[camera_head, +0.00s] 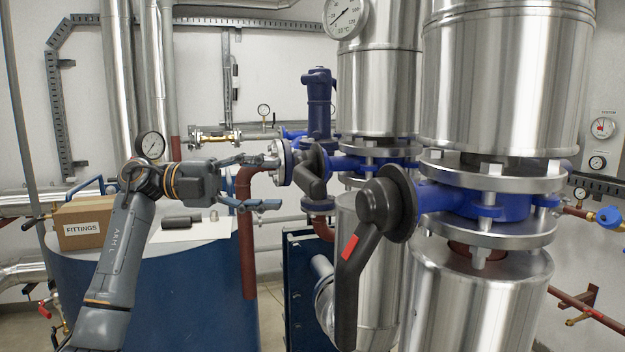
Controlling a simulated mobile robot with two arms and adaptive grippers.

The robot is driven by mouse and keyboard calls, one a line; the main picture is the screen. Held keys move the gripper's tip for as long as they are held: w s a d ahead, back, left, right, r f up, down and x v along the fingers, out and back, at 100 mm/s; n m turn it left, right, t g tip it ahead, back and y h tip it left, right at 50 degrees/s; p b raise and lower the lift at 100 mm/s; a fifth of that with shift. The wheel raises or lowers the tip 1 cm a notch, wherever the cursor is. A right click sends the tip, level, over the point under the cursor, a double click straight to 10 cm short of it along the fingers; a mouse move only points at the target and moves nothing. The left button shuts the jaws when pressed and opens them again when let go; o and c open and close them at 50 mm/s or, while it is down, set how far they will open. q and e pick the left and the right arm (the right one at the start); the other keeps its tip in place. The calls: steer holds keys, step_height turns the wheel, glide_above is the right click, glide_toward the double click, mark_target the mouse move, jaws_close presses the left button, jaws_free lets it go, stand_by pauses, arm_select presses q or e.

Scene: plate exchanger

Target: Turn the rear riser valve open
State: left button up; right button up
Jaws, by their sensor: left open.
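The rear riser valve has a blue body (350,164) clamped between flanges on the farther silver riser. Its dark lever handle (313,172) sits on the left side of the body and slants down. My left gripper (278,182) comes in from the left and points right. Its two fingers are spread apart and empty. Its fingertips are just left of the dark handle in the picture; I cannot tell the gap in depth. My right gripper is not in view.
The nearer riser carries another blue valve (475,201) with a large black lever (360,262) marked red, hanging down. A dark red pipe (246,240) stands below my left gripper. A fittings box (82,224) sits on a blue tank (175,290) at left.

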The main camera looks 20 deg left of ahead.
mark_target(303, 183)
arm_select(q)
steer(key=d, duration=0.3)
steer(key=w+d+p, duration=0.1)
steer(key=d, duration=0.2)
steer(key=shift+w+d+r, duration=0.1)
steer(key=shift+w+d+p, duration=0.2)
steer(key=shift+d+p, duration=0.15)
steer(key=shift+d, duration=0.3)
jaws_close()
